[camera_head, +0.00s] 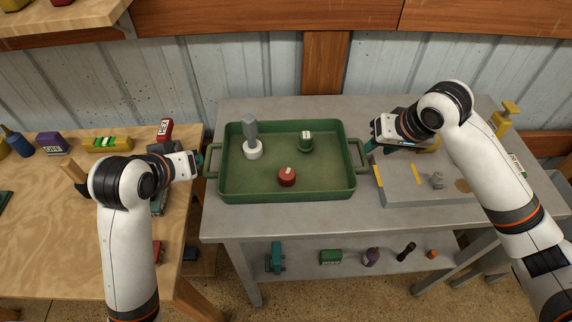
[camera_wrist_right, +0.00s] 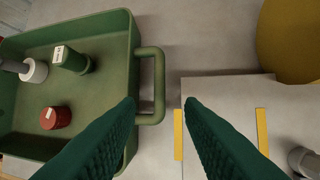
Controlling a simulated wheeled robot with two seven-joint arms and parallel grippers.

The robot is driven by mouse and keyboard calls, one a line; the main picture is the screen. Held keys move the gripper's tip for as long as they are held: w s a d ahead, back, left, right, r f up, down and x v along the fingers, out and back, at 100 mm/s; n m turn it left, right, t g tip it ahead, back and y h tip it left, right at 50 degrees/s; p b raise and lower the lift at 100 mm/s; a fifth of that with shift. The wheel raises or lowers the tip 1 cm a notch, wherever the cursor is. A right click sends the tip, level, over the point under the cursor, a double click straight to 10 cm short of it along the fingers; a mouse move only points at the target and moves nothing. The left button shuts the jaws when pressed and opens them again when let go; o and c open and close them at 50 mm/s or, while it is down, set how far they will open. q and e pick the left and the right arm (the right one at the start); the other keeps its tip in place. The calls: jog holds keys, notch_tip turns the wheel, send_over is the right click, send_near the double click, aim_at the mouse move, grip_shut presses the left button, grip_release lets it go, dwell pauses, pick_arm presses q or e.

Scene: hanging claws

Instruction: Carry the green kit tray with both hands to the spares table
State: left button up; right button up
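The green kit tray (camera_head: 235,186) rests on the grey table, with a handle at each short end. It holds a grey tool in a white base (camera_head: 253,153), a green cylinder (camera_head: 305,142) and a red cylinder (camera_head: 287,178). My left gripper (camera_head: 199,160) is at the tray's left handle; its fingers are mostly hidden, so I cannot tell whether they grip it. My right gripper (camera_head: 374,145) is near the right handle (camera_head: 361,154). In the right wrist view its dark green fingers (camera_wrist_right: 159,104) are open and empty, with the handle (camera_wrist_right: 158,85) ahead between their tips.
A grey block (camera_head: 405,182) with yellow strips sits right of the tray on the grey table (camera_head: 300,220). A wooden table (camera_head: 60,225) with several small items stands at left. A lower shelf holds several parts. A yellow object (camera_head: 505,115) stands at the right back.

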jog(key=v, duration=0.5)
jog(key=shift+r, duration=0.1)
jog(key=shift+r, duration=0.1)
notch_tip(320, 180, up, 9)
jog(key=p, duration=0.9)
dwell(0.3)
